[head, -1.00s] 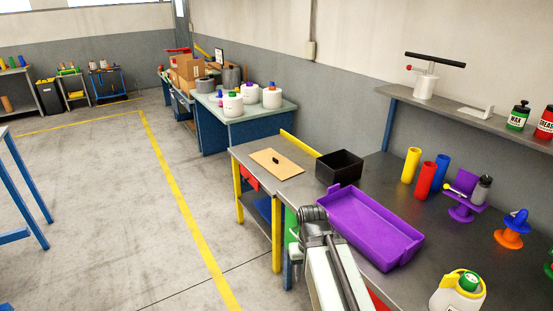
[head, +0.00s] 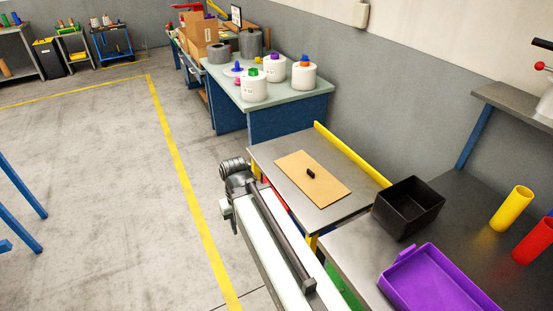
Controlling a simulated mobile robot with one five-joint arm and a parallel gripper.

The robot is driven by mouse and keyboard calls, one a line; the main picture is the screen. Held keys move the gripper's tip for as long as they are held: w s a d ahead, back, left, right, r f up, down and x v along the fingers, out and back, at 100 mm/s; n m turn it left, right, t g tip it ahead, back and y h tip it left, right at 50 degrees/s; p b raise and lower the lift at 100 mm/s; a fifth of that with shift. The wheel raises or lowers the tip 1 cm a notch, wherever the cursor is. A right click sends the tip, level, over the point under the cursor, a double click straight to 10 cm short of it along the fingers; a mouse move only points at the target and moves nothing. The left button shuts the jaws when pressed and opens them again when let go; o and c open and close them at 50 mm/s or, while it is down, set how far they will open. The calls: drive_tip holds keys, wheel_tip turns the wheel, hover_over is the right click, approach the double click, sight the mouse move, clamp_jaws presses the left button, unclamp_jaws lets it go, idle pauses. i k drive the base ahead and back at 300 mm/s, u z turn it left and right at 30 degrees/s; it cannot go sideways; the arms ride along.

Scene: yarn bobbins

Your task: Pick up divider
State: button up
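A flat tan board with a small black handle at its middle, which I take to be the divider (head: 297,188), lies on a low grey metal table (head: 266,155) right of centre in the head view. Nothing touches it from above. My arm reaches up from the bottom of the view, left of and in front of the board, and ends in a dark ridged joint left of the table. I cannot make out the fingers of my gripper; they are not visible past that joint.
A yellow strip (head: 350,152) edges the table's wall side. A black open bin (head: 408,207) and a purple tray (head: 432,285) stand right of the board, with yellow (head: 511,208) and red (head: 535,240) cylinders beyond. White jars (head: 254,88) stand on the bench behind.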

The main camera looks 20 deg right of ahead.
sight(321, 188)
drive_tip(key=u, duration=0.4)
drive_tip(key=i, duration=1.4)
drive_tip(key=u, duration=0.7)
drive_tip(key=i, duration=0.55)
drive_tip(key=z, duration=0.35)
drive_tip(key=k, duration=0.6)
drive_tip(key=u, duration=0.3)
